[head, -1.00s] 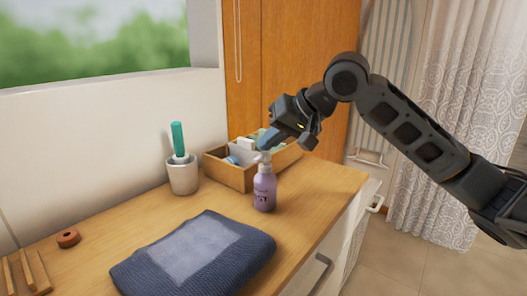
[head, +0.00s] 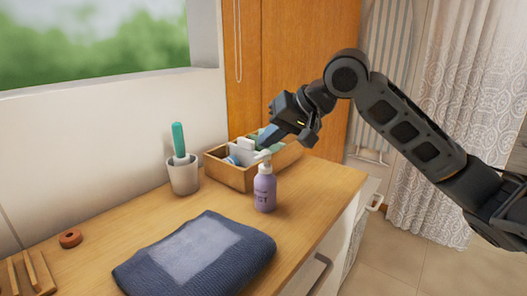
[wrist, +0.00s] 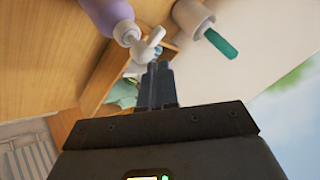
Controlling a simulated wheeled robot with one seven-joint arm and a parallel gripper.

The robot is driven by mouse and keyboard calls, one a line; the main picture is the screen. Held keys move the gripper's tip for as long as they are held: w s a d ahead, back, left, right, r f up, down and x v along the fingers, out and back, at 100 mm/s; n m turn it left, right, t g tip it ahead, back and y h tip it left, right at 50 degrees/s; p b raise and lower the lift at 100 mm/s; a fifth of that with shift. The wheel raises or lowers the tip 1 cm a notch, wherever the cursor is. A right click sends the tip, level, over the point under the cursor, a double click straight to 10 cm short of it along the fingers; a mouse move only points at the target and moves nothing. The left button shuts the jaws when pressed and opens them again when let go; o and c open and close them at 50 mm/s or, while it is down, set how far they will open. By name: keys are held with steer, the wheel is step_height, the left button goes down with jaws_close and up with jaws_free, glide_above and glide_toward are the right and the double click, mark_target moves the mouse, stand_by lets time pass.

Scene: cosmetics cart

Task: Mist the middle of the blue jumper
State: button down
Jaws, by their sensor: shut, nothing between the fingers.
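The folded dark blue jumper (head: 205,250) lies flat on the wooden top in the head view, with a paler patch in its middle. A lilac bottle (head: 264,190) with a white pump head stands upright behind the jumper. The bottle also shows at the top left of the wrist view (wrist: 106,14). My gripper (head: 264,143) is shut and empty, its fingertips just above the pump head. In the wrist view the closed fingers (wrist: 157,72) are close to the white nozzle; I cannot tell whether they touch it.
A wooden box (head: 236,178) with several items stands behind the bottle. A pale cup (head: 183,175) with a green-handled tool is left of it. A brown ring (head: 69,238) and a slatted wooden piece (head: 32,275) lie at the left. The top's right edge is near the bottle.

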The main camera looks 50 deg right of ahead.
mark_target(270, 152)
steer(key=shift+r+p, duration=2.5)
steer(key=shift+r, duration=0.5)
